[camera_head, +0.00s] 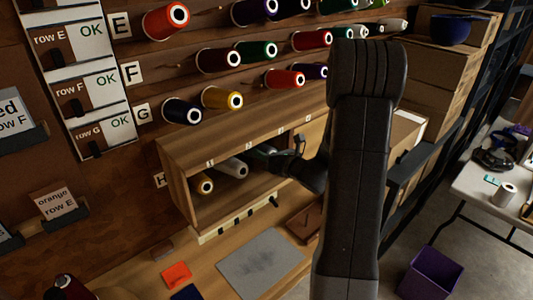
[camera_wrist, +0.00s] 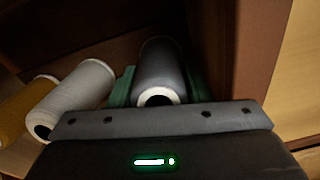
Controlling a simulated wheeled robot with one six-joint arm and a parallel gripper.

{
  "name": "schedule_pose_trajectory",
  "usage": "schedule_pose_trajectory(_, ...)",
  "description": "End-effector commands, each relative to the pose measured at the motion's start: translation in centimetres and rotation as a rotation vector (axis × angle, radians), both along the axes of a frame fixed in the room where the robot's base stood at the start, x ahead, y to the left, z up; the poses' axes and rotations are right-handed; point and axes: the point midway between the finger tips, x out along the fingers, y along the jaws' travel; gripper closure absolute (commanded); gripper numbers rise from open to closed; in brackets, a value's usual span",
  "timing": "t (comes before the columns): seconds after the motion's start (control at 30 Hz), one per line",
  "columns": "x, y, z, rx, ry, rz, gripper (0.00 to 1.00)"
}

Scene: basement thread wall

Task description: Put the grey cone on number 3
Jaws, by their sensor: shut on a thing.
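The grey cone (camera_wrist: 160,72) lies on its side inside a wooden cubby box (camera_head: 178,158), its pale end ring facing the wrist camera. My gripper (camera_wrist: 160,88) has its green fingers on both sides of the grey cone and is shut on it. In the head view my gripper (camera_head: 268,156) reaches into the box on the right of the other cones, and my arm and gripper hide the grey cone there. Small number tags run along the box's top front edge; the third tag (camera_head: 280,132) is above my gripper. I cannot tell whether the cone touches the floor.
A white cone (camera_wrist: 75,95) and a gold cone (camera_wrist: 18,108) lie to the left of the grey cone in the box. The box's right wall (camera_wrist: 235,50) is close on the right. Coloured thread cones hang on the wall above. A grey mat (camera_head: 262,263) lies on the bench.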

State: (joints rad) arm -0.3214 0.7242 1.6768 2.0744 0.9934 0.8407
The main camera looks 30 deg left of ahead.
Motion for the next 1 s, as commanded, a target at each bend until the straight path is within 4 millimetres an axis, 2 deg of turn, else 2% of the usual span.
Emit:
schedule_pose_trajectory(0.17,-0.1,0.0,-0.2,-0.003,0.003,0.0,0.85)
schedule_pose_trajectory(0.2,-0.1,-0.1,-0.2,-0.003,0.003,0.0,0.53)
schedule_pose_trajectory(0.3,-0.1,-0.1,-0.2,-0.003,0.003,0.0,0.34)
schedule_pose_trajectory(0.33,0.0,0.0,-0.2,-0.003,0.003,0.0,0.3)
schedule_pose_trajectory(0.8,0.1,-0.3,-0.1,-0.002,0.0,-0.005,0.3)
schedule_pose_trajectory(1.0,-0.8,-2.5,0.2,-0.001,-0.001,-0.008,0.3)
